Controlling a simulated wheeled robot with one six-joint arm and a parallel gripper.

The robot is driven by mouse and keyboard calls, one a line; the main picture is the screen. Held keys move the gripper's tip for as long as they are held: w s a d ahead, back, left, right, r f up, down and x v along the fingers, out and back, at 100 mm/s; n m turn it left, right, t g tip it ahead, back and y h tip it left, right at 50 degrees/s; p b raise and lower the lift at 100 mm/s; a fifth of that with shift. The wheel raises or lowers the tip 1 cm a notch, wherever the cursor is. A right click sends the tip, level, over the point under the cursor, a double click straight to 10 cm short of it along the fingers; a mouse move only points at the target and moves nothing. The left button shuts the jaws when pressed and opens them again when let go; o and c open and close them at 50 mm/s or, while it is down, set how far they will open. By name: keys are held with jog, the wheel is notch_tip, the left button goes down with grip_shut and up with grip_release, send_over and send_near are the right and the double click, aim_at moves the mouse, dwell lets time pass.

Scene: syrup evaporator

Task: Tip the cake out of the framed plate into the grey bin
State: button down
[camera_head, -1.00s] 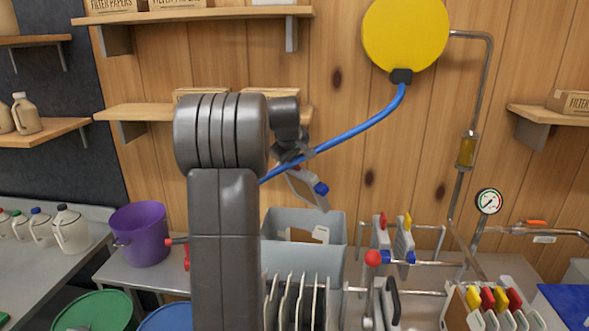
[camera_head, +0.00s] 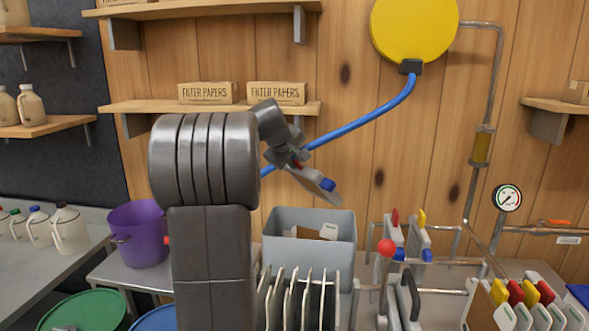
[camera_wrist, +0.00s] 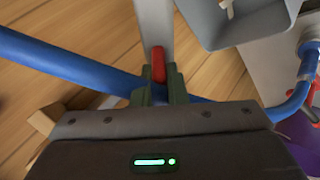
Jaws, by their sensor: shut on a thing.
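My gripper (camera_head: 296,158) is shut on the red tab of the framed plate (camera_head: 315,184), and the wrist view shows this red tab between the fingers (camera_wrist: 158,78). The plate is a pale, narrow frame with a blue tab at its lower right end. It hangs tilted, sloping down to the right, above the grey bin (camera_head: 283,251). In the wrist view the plate (camera_wrist: 153,22) is seen edge-on, beside the bin (camera_wrist: 266,27). I cannot make out cake on the plate. A pale piece (camera_head: 328,231) shows inside the open bin.
A blue hose (camera_head: 365,117) runs behind the gripper to a yellow disc (camera_head: 413,35). Several plates (camera_head: 303,298) stand in a rack before the bin. A red-knobbed lever (camera_head: 387,247) and a rail with plates (camera_head: 420,243) are at right. A purple bucket (camera_head: 138,236) stands left.

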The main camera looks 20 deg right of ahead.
jog(key=shift+s+a+f+n+t+h+b, duration=0.2)
jog(key=shift+a+f+h+b, duration=0.35)
jog(key=shift+b, duration=1.55)
jog(key=shift+s+a+f+n+t+h+b, duration=0.1)
jog(key=shift+a+f+t+h+b, duration=0.35)
jog(key=shift+b, duration=1.6)
jog(key=shift+f+b, duration=0.2)
jog(key=shift+b, duration=0.85)
jog(key=shift+a+r, duration=0.1)
jog(key=shift+r, duration=0.05)
